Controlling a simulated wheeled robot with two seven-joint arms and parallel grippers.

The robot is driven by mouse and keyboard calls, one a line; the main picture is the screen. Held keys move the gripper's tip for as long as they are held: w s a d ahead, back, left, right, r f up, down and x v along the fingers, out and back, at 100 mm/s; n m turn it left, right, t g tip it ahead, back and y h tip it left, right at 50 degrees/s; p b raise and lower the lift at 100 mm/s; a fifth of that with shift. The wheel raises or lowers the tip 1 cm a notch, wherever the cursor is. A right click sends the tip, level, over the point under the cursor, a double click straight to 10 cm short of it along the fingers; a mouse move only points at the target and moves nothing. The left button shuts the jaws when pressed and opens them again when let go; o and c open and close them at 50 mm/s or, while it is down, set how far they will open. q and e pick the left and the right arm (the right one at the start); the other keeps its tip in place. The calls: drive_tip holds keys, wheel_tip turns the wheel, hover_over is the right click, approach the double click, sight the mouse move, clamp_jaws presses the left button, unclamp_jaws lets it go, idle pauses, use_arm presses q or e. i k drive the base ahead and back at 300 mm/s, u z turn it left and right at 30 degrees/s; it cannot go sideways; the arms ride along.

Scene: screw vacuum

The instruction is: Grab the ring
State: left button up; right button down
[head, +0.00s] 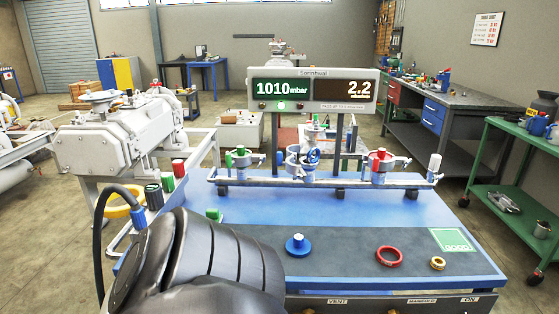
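Three rings show in the head view. A dark ribbed arm part, which seems to be mine, fills the lower left foreground and covers part of the bench. No gripper fingers can be made out, and nothing touches the red or brass ring.
A blue knobbed disc (298,245) sits left of the red ring. A rail with valves (311,160) and a pressure display (313,89) stand behind. Capped cylinders (154,197) are at left. A green cart (515,180) stands at right. Bench surface around the red ring is clear.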

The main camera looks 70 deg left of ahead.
sight(310, 153)
drive_tip(key=z, duration=0.15)
drive_tip(key=k, duration=0.15)
drive_tip(key=u, duration=1.45)
